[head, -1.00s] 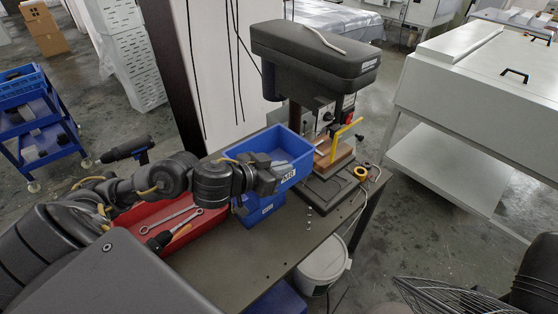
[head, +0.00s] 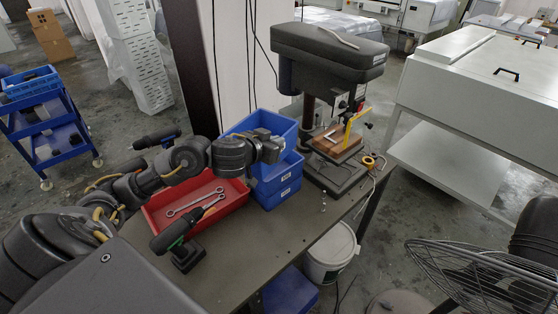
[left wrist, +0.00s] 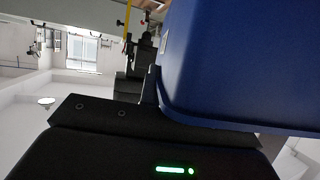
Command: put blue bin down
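The blue bin (head: 238,128) is an open tray with a pale label on its front. In the head view it sits on, or just over, a second blue bin (head: 287,194) on the workbench (head: 240,262); any small gap is hidden. My left gripper (head: 272,150) is at the upper bin's front rim and appears shut on it; its fingertips are partly hidden. In the left wrist view the blue bin (left wrist: 235,65) fills the upper right, close against a dark finger. My right gripper is not in view.
A red tray (head: 160,228) with wrenches is left of the bins, a power drill (head: 180,240) in front. A drill press (head: 328,52) stands just right. A white bucket (head: 328,262) and fan (head: 470,270) are on the floor.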

